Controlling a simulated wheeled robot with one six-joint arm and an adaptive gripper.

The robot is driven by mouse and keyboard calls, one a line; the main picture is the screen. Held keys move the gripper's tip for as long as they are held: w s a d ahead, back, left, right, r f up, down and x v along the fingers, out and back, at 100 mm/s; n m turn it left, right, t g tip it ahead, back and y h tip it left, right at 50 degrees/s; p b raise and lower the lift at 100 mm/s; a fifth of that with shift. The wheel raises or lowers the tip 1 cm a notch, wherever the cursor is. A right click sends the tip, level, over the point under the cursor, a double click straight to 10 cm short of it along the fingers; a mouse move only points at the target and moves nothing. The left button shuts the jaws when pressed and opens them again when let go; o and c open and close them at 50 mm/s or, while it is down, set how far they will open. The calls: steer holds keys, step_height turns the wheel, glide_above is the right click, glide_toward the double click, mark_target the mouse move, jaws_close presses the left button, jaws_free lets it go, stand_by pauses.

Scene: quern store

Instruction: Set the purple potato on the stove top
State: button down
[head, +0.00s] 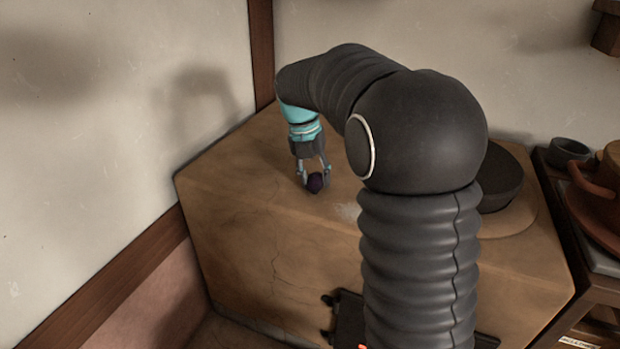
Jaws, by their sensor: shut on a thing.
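The purple potato (315,184) is small and dark, and sits between the fingertips of my gripper (313,177). My gripper points down and is shut on it. The potato is at or just above the brown stove top (246,165), near its left part; I cannot tell if it touches the surface. My arm covers the middle of the stove top.
A dark round pot (499,180) stands on the right part of the stove top, partly behind my arm. Further right, a shelf holds a dark bowl (569,151) and a brown vessel (596,200). A pale wall (120,120) borders the left side. The stove's left end is clear.

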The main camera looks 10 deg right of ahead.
steer(key=shift+f, duration=0.2)
steer(key=c, duration=0.7)
jaws_free()
steer(key=shift+r, duration=0.1)
step_height(320, 180, up, 12)
steer(key=a+p, duration=0.2)
steer(key=s+d+r+m+t, duration=0.1)
steer(key=s+m, duration=0.6)
steer(key=s+f+m+t, duration=0.1)
steer(key=s+f+m, duration=0.2)
steer(key=s+m, duration=0.4)
steer(key=s+d+f+m+t+y, duration=0.1)
steer(key=s+f+m+t, duration=0.1)
steer(key=s+m, duration=0.5)
steer(key=s+f+m+t+y, duration=0.1)
steer(key=s+f+m+t, duration=0.1)
steer(key=s+f+m, duration=0.2)
steer(key=shift+s+d+f+m, duration=0.1)
steer(key=shift+s+m, duration=0.5)
steer(key=shift+m, duration=0.5)
steer(key=shift+s+f+m, duration=0.1)
steer(key=shift+s+m, duration=0.5)
steer(key=shift+m, duration=0.5)
steer(key=shift+s+d+m, duration=0.1)
steer(key=shift+s+m, duration=0.5)
steer(key=shift+m, duration=0.5)
